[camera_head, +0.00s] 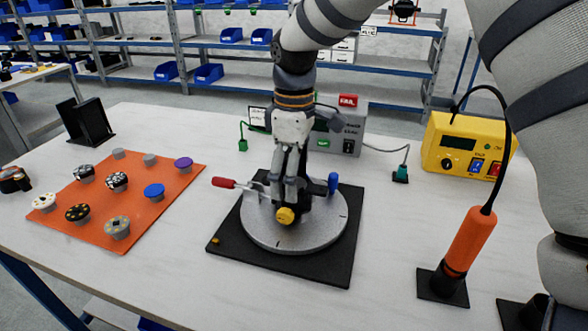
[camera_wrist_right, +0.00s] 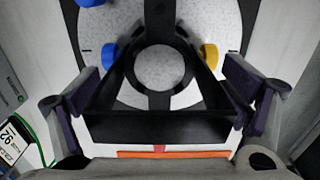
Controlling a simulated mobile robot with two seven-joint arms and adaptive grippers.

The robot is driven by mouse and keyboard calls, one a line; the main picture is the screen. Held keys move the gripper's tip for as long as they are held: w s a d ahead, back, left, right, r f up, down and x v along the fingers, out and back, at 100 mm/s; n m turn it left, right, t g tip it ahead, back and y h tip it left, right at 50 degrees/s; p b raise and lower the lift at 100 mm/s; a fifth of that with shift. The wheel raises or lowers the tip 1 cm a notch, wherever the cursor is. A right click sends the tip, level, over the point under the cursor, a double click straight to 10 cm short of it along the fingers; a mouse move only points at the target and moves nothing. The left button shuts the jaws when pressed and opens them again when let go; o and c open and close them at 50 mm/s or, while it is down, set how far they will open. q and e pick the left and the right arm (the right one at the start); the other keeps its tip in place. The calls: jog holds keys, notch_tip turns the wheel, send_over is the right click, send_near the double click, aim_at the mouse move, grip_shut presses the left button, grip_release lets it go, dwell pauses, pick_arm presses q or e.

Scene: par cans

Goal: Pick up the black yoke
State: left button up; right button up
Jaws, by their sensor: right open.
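The black yoke (camera_wrist_right: 150,126) shows in the right wrist view as a dark frame with a broad crossbar and two slanting arms around a round opening. It stands on the round grey turntable (camera_head: 266,236), and in the head view my gripper hides much of it. A yellow knob (camera_head: 285,215) shows on its near side. My right gripper (camera_head: 286,190) points down over the yoke. In the right wrist view its open fingers (camera_wrist_right: 162,85) lie on either side of the yoke; I cannot tell whether they touch it. My left gripper is out of view.
A red-handled clamp (camera_head: 224,183) and a blue knob (camera_head: 333,182) are at the turntable. An orange mat (camera_head: 95,230) with several round parts lies left. An orange tool (camera_head: 468,248) stands right, before a yellow power unit (camera_head: 466,147). A grey tester (camera_head: 343,128) stands behind.

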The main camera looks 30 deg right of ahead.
jog(key=c, duration=1.2)
jog(key=shift+r, duration=0.1)
